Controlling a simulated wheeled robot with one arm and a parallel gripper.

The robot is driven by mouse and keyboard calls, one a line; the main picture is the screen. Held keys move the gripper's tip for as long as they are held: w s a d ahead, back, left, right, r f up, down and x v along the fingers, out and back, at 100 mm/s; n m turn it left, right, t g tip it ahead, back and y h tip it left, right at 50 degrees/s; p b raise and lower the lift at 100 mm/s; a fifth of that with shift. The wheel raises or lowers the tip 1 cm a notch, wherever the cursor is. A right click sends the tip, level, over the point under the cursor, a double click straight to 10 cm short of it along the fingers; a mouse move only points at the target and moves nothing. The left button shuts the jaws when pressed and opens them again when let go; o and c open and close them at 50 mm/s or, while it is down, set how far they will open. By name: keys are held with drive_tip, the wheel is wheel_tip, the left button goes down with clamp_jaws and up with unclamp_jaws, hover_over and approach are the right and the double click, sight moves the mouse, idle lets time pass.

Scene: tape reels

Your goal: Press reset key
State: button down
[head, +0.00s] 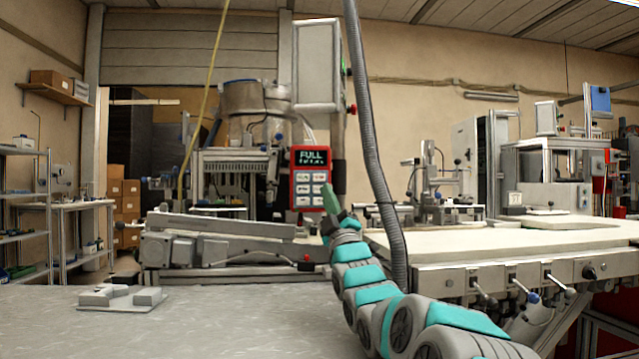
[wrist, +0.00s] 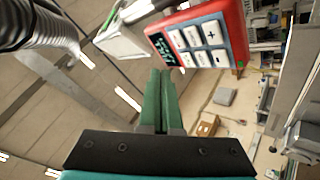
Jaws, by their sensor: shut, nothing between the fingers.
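A red control box (head: 310,178) stands behind the bench, with a dark display reading "FULL" above two columns of pale keys. The wrist view shows the box (wrist: 242,30) at upper right, tilted, with its display (wrist: 164,47) and its keys (wrist: 198,44); a plus sign is visible on one key. The labels are too small to tell which key is reset. My gripper (head: 328,187) has green fingers shut with nothing between them. In the wrist view the fingertips (wrist: 160,72) end just below the display side of the box. I cannot tell whether they touch it.
A grey ribbed hose (head: 372,150) hangs close right of my gripper. A pale worktable (head: 500,238) with machine parts spreads to the right. A grey bench (head: 200,320) in front holds a small metal fixture (head: 122,298); the rest of its visible top is clear.

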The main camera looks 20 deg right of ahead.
drive_tip(key=shift+w+d+p, duration=0.25)
drive_tip(key=shift+w, duration=0.6)
drive_tip(key=shift+w+d+p, duration=0.2)
drive_tip(key=shift+w+p, duration=0.1)
drive_tip(key=shift+w, duration=0.6)
drive_tip(key=shift+w+d+p, duration=0.25)
drive_tip(key=shift+w, duration=0.6)
drive_tip(key=shift+w+f, duration=0.1)
drive_tip(key=shift+w, duration=0.05)
drive_tip(key=shift+w+d+b, duration=0.15)
drive_tip(key=shift+w+b, duration=0.1)
drive_tip(key=shift+b, duration=0.05)
drive_tip(key=shift+w, duration=0.35)
idle(0.4)
drive_tip(key=shift+s+b, duration=0.15)
drive_tip(key=shift+b, duration=0.2)
drive_tip(key=shift+s+b, duration=0.35)
drive_tip(key=shift+b, duration=0.1)
drive_tip(key=shift+s, duration=0.3)
